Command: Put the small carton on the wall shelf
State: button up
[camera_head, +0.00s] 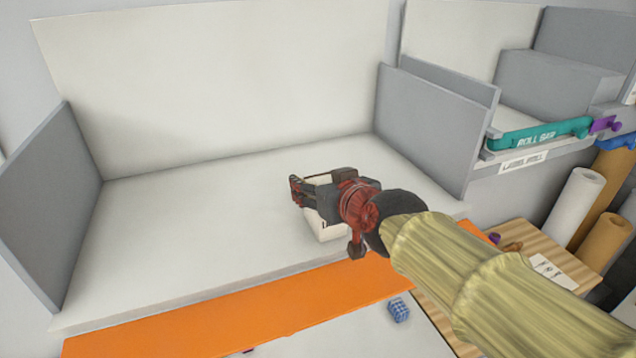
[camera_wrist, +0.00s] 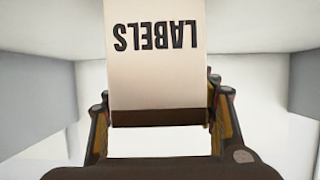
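The small carton (camera_head: 328,231) is a cream box at the right part of the wall shelf (camera_head: 200,220), a wide pale surface with grey side panels. In the wrist view the carton (camera_wrist: 155,80) shows the word LABELS upside down. My gripper (camera_head: 312,192) has one finger on each side of the carton and is shut on it. It also shows at the bottom of the wrist view (camera_wrist: 160,112). My gripper hides part of the carton in the head view. I cannot tell whether the carton's base touches the shelf.
Grey panels (camera_head: 430,125) stand right of the shelf. An orange strip (camera_head: 230,312) runs along its front. A teal roll bar (camera_head: 540,134) and paper rolls (camera_head: 577,205) are at the right. A blue patterned block (camera_head: 398,310) lies below. The shelf's left and middle are clear.

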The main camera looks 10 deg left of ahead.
jog(key=shift+o, duration=0.4)
jog(key=shift+r, duration=0.1)
jog(key=shift+s+d+r, duration=0.1)
jog(key=shift+s+r, duration=0.05)
jog(key=shift+r, duration=0.05)
jog(key=b+v, duration=0.1)
jog(key=v, duration=1)
jog(key=shift+s+d, duration=0.15)
jog(key=shift+s, duration=0.15)
